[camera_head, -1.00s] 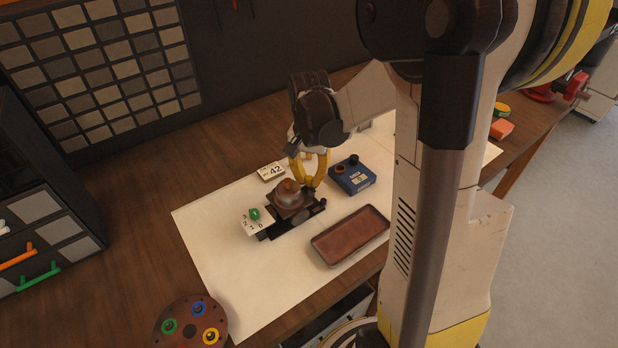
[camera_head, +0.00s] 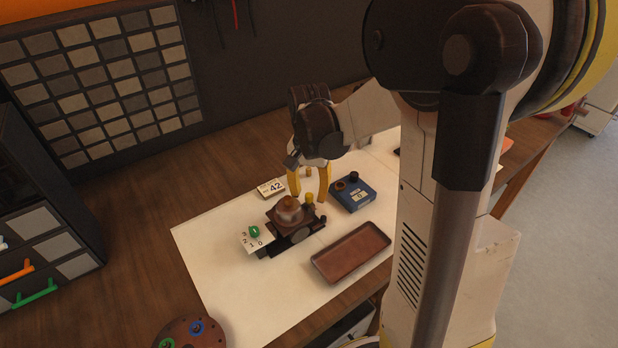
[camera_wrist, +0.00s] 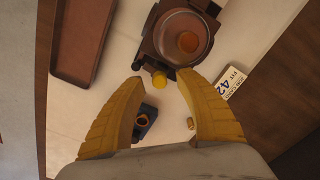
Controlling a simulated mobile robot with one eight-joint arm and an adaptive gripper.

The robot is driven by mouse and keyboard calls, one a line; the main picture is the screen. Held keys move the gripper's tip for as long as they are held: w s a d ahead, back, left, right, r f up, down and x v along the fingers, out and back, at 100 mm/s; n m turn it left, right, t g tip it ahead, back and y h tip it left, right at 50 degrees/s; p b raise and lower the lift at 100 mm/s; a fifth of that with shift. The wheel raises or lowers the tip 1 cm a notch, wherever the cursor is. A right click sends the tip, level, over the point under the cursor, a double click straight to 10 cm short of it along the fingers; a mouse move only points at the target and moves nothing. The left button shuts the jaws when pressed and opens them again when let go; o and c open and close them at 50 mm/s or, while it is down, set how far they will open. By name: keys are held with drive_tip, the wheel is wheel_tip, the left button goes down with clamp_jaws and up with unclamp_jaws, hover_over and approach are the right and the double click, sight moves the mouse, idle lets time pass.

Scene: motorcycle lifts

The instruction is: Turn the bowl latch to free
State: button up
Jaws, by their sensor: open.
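The bowl (camera_head: 289,208) sits on a dark square carburetor-like body on the white mat, with an orange-brown piece at its middle. In the wrist view the round bowl (camera_wrist: 184,36) is at the top centre. A small yellow knob (camera_wrist: 159,80) sticks out from the body's edge beside the bowl; it may be the latch. It also shows in the head view (camera_head: 310,198). My gripper (camera_wrist: 160,79) is open, its yellow fingertips on either side of the knob, with gaps visible. In the head view my gripper (camera_head: 309,193) points down just behind the bowl; finger contact cannot be told.
A numbered card with a green knob (camera_head: 254,232) is at the body's left. A brown tray (camera_head: 351,252) lies to the right. A blue box (camera_head: 352,195) and a card marked 42 (camera_head: 271,187) stand near my gripper. The mat's front left is clear.

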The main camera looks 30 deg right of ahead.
sight(310, 194)
wheel_tip(310, 194, up, 11)
drive_tip(key=shift+f, duration=0.1)
idle(0.3)
wheel_tip(310, 194, down, 2)
drive_tip(key=m+p, duration=0.2)
drive_tip(key=m, duration=0.3)
drive_tip(key=shift+d+m, duration=0.1)
drive_tip(key=shift+m, duration=0.3)
wheel_tip(310, 194, down, 11)
drive_tip(key=b, duration=0.3)
drive_tip(key=shift+r, duration=0.2)
drive_tip(key=shift+c, duration=0.2)
clamp_jaws()
